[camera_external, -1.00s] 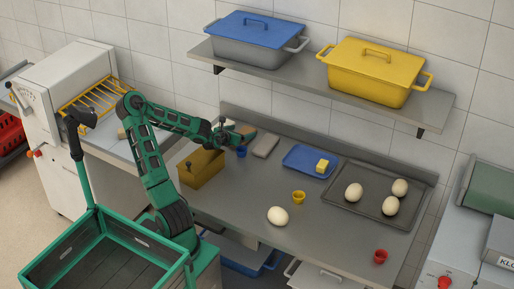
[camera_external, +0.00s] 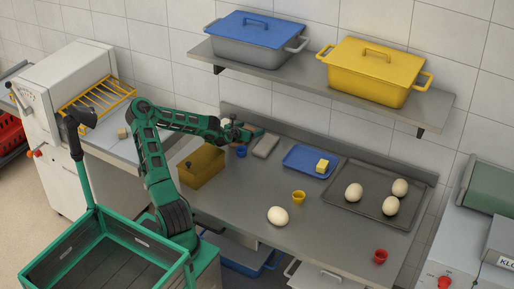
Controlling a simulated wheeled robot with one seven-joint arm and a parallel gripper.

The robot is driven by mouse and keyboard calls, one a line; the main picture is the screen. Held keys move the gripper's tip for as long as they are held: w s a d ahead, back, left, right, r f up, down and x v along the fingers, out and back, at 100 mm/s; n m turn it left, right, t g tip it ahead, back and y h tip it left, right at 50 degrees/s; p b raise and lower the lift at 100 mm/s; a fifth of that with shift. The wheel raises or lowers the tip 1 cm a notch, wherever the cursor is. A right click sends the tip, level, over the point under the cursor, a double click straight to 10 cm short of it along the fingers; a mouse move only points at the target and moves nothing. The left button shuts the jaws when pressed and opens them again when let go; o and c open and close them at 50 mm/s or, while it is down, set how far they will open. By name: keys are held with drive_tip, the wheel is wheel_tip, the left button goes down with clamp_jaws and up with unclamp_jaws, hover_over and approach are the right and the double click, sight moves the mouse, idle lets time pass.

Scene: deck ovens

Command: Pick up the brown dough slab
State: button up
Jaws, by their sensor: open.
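A brown slab (camera_external: 257,132) lies at the back left of the steel worktop, against the rear upstand. My arm partly hides it. My gripper (camera_external: 243,134) is open, just left of and above this slab in the picture; I cannot tell whether it touches it. The fingers are small and overlap the slab. A flat grey-brown slab (camera_external: 266,146) lies in plain view just to the right, apart from my gripper.
A mustard box (camera_external: 202,168) stands below my forearm, with a small blue cup (camera_external: 241,152) beside it. A blue tray (camera_external: 304,158) with a yellow block (camera_external: 322,166), a yellow cup (camera_external: 298,197) and a dark baking tray (camera_external: 345,207) lie right. A shelf (camera_external: 300,76) overhangs the back.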

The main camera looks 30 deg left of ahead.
drive_tip(key=c, duration=1.6)
drive_tip(key=shift+r, duration=0.1)
